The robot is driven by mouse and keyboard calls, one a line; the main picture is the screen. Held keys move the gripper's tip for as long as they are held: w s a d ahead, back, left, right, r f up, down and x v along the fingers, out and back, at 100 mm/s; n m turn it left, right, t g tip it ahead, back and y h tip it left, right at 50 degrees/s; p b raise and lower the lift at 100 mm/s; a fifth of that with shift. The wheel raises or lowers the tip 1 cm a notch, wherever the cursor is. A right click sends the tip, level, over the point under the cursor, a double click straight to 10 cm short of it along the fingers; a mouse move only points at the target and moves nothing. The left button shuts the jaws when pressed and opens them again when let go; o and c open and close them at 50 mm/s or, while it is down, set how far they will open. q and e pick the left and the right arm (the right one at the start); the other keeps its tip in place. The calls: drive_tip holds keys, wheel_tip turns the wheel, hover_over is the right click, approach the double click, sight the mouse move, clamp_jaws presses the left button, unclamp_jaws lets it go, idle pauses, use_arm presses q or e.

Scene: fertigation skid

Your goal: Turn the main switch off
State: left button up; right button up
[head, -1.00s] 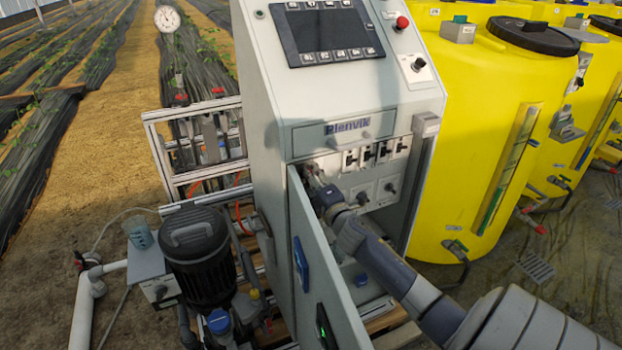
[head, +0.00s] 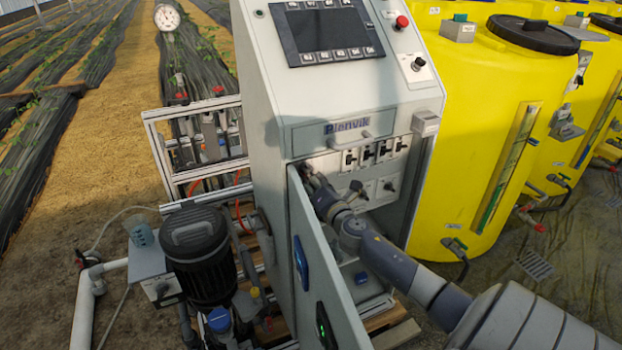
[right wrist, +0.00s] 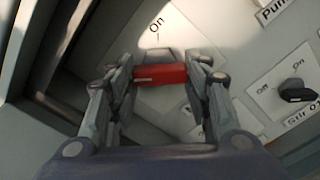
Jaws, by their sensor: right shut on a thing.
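The main switch's red handle (right wrist: 160,74) sits between the fingers of my right gripper (right wrist: 160,80) in the right wrist view. The gripper is shut on it. Its pale plate (right wrist: 180,40) carries an "On" label above the handle; the handle lies roughly level across the picture. In the head view my right gripper (head: 314,180) reaches into the open cabinet (head: 265,120) at the upper left of its switch panel, and the arm hides the handle there. My left gripper is not in view.
The open cabinet door (head: 315,270) stands close to the left of my right arm. Several black switches (head: 368,153) sit to the right of the gripper. Yellow tanks (head: 490,130) stand to the right, a black pump (head: 198,255) to the left.

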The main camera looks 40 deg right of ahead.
idle(0.4)
drive_tip(key=o, duration=1.1)
drive_tip(key=v, duration=1.2)
drive_tip(key=shift+s+f, duration=0.1)
